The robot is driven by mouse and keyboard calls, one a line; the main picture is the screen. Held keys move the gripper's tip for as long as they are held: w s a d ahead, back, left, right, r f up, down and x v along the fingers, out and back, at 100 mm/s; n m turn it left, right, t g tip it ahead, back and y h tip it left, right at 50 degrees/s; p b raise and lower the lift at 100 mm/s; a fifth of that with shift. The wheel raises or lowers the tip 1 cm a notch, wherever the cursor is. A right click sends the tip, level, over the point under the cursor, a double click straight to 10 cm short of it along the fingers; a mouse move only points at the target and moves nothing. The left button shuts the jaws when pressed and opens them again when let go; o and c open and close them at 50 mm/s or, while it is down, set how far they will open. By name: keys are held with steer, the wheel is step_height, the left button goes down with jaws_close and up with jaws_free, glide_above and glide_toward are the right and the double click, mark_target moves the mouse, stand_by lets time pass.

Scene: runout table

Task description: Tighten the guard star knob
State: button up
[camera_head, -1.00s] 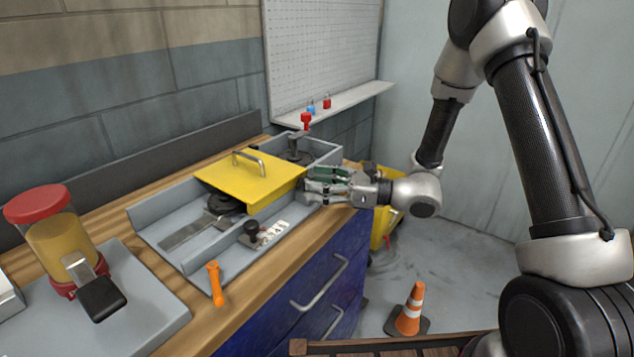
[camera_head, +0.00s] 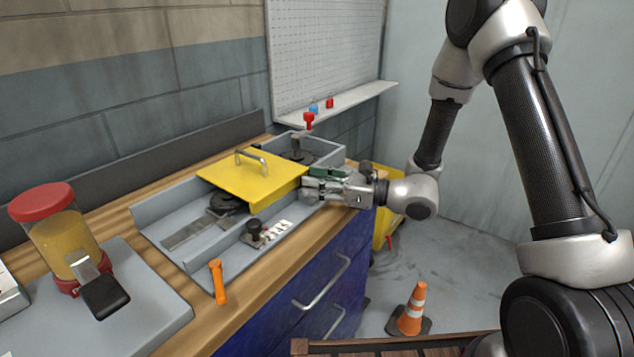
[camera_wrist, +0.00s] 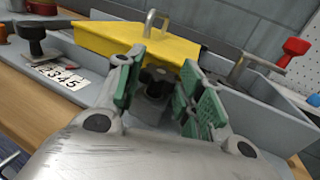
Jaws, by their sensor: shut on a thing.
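The yellow guard (camera_head: 254,179) with a grey handle lies over the middle of the grey tray-like housing (camera_head: 166,214), and the guard (camera_wrist: 120,42) also spans the wrist view. My gripper (camera_head: 312,184) is at the right end of the guard, by the housing's front wall. In the wrist view a dark star knob (camera_wrist: 155,77) sits below the guard's edge, between the green pads of my gripper (camera_wrist: 162,84). The gripper is shut on it. The pads partly hide the knob, and the head view does not show it.
A small black knob (camera_head: 254,229) stands beside a number strip. A red-topped post (camera_head: 308,120) rises behind the guard. A red-lidded jar (camera_head: 58,235) stands left. A traffic cone (camera_head: 412,310) is on the floor.

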steer(key=m+t+h, duration=0.1)
steer(key=m+t, duration=0.1)
steer(key=m+t+h, duration=0.1)
steer(key=t, duration=0.2)
steer(key=shift+s+a+m+h, duration=0.2)
steer(key=shift+s+m+h, duration=0.2)
steer(key=shift+m+t+h, duration=0.8)
steer(key=shift+t, duration=0.3)
steer(key=o, duration=1)
steer(key=shift+r, duration=0.1)
step_height(320, 180, up, 10)
steer(key=shift+f, duration=0.1)
